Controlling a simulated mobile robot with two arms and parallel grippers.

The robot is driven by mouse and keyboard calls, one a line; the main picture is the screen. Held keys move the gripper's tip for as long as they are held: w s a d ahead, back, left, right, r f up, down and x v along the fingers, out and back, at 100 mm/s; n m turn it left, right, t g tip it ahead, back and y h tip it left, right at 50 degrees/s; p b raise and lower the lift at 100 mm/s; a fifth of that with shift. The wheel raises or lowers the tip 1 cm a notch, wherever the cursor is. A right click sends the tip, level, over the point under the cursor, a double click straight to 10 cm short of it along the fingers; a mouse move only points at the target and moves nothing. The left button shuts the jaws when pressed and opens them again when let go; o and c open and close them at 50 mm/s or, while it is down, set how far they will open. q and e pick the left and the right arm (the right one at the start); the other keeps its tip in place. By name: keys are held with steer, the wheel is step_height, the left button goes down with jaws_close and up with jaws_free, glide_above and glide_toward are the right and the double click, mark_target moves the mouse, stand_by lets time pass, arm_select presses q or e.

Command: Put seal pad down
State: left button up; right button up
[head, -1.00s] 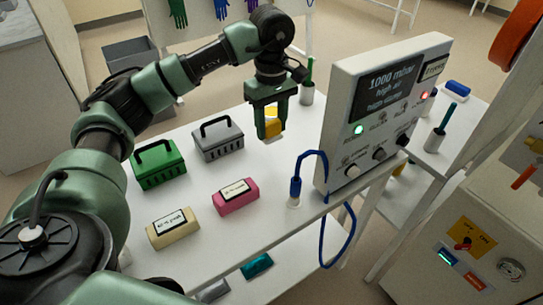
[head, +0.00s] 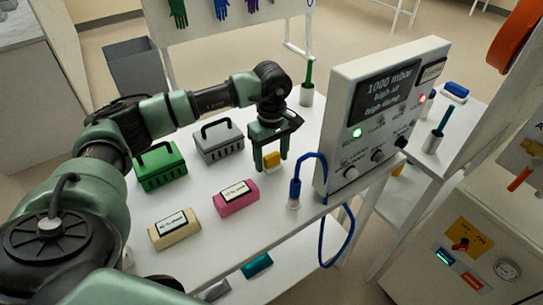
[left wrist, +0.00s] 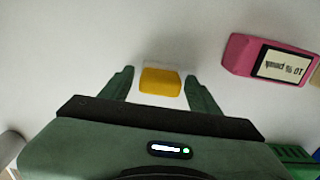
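The seal pad appears to be the small yellow block (head: 272,161), resting on the white table. My left gripper (head: 271,164) points down over it with its fingers spread on both sides. In the left wrist view the yellow block (left wrist: 160,81) sits between the two fingers of my left gripper (left wrist: 160,84), with a gap on each side, so nothing is gripped. My right gripper is not in view.
A pink labelled block (head: 236,198) and a cream labelled block (head: 175,229) lie nearer on the table. Green (head: 161,168) and grey (head: 219,142) handled boxes stand to the left. A control panel (head: 385,115) and a blue probe (head: 294,192) stand to the right.

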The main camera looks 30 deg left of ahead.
mark_target(272, 155)
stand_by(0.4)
arm_select(q)
step_height(272, 155, up, 7)
steer(key=shift+d+f+b, duration=0.15)
steer(key=shift+f+b, duration=0.05)
steer(key=shift+b, duration=0.65)
steer(key=shift+r, duration=0.45)
